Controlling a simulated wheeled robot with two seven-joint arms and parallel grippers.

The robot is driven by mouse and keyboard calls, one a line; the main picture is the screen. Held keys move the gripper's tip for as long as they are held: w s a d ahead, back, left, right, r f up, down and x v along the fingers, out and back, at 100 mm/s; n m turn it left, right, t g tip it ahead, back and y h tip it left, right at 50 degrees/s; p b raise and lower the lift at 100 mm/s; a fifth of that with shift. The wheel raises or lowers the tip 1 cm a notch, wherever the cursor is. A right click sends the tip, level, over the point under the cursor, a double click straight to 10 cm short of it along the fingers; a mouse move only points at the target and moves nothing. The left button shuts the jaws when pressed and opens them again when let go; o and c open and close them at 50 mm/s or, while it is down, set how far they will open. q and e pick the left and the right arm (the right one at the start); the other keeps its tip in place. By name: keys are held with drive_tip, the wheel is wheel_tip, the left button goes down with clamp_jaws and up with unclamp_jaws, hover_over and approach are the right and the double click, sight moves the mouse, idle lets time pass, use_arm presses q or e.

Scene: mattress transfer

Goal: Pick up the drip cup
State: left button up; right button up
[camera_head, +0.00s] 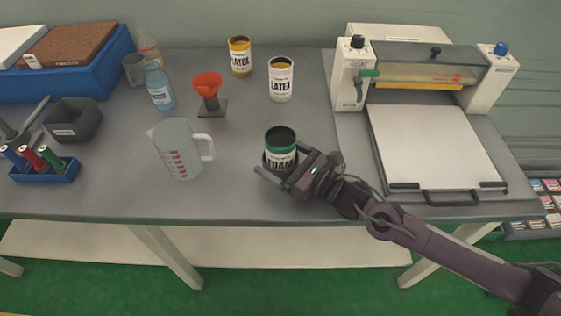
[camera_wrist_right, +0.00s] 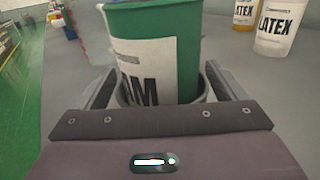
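A green cup with a white FOAM label (camera_head: 281,143) stands upright near the table's front. In the right wrist view, this green cup (camera_wrist_right: 165,45) rises from a grey ring or holder (camera_wrist_right: 208,92), perhaps the drip cup. My right gripper (camera_head: 297,166) is low at the table, its fingers spread to either side of the holder. In the wrist view the right gripper (camera_wrist_right: 162,85) has its fingers close beside the grey ring; firm contact cannot be told. The front of the holder is partly hidden by the gripper. My left gripper is not clearly in view.
A clear measuring jug (camera_head: 178,150) stands left of the green cup. Behind are an orange funnel (camera_head: 208,85) on a stand, a white LATEX can (camera_head: 281,80) and a yellow-topped one (camera_head: 240,57). A white machine (camera_head: 435,150) is at right.

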drive_tip(key=shift+w, duration=0.1)
drive_tip(key=c, duration=0.9)
drive_tip(key=shift+a+r, duration=0.1)
drive_tip(key=shift+r, duration=0.05)
drive_tip(key=shift+c, duration=0.6)
use_arm(q)
drive_tip(key=shift+s+a+f, duration=0.1)
drive_tip(key=shift+s+a, duration=0.3)
drive_tip(key=shift+s, duration=0.4)
drive_tip(key=shift+w, duration=0.1)
use_arm(e)
drive_tip(key=shift+w+r, duration=0.1)
drive_tip(key=shift+r, duration=0.25)
use_arm(q)
drive_tip(key=shift+w+d+f+b, duration=0.1)
drive_tip(key=shift+f+b, duration=0.8)
use_arm(e)
wheel_tip(320, 180, up, 19)
drive_tip(key=shift+r, duration=0.15)
